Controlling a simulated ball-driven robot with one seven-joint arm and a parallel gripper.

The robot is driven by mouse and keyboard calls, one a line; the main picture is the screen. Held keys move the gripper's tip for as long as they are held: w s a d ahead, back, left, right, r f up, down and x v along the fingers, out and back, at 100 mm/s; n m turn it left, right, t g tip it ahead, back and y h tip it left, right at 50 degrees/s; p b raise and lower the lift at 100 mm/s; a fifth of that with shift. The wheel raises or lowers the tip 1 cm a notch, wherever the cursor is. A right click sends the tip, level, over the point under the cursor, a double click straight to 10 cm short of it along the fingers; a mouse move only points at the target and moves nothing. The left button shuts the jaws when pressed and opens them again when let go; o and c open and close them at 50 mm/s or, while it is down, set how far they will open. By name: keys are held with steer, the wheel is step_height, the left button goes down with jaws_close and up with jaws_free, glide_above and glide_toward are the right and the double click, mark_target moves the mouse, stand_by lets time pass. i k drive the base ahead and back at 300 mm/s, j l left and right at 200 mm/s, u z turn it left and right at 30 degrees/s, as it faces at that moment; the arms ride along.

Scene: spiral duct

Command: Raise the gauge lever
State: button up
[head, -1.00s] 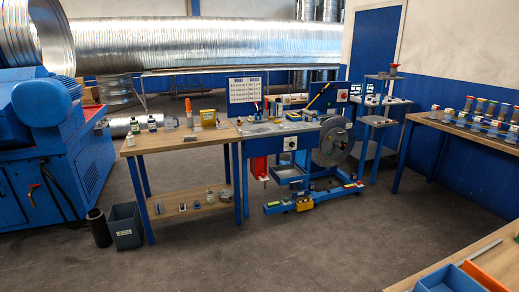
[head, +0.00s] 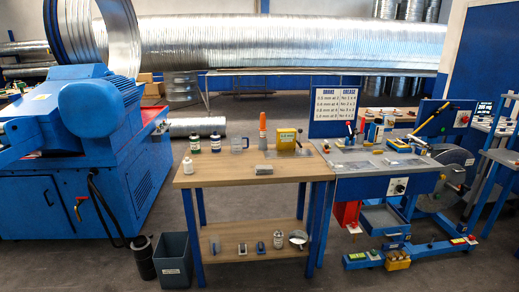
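I cannot tell for sure which part is the gauge lever. A blue workstation (head: 388,186) stands right of the wooden bench, with a grey top. A red-handled lever (head: 79,206) also shows on the blue machine at the left. My gripper is not in view.
A wooden bench (head: 222,175) holds bottles, a cup, an orange-topped tube and a yellow box (head: 287,139). A dark bin (head: 174,260) stands at its front left. A blue machine (head: 75,150) fills the left. A low blue frame (head: 440,250) juts out at floor level. The near floor is mostly free.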

mark_target(300, 131)
steer(key=i+j+z, duration=0.1)
steer(key=i, duration=0.45)
steer(key=i+j, duration=0.35)
steer(key=i, duration=0.15)
steer(key=i+j+z, duration=0.15)
steer(key=i, duration=0.4)
steer(key=i+j, duration=0.4)
steer(key=i+z, duration=0.05)
steer(key=i, duration=0.05)
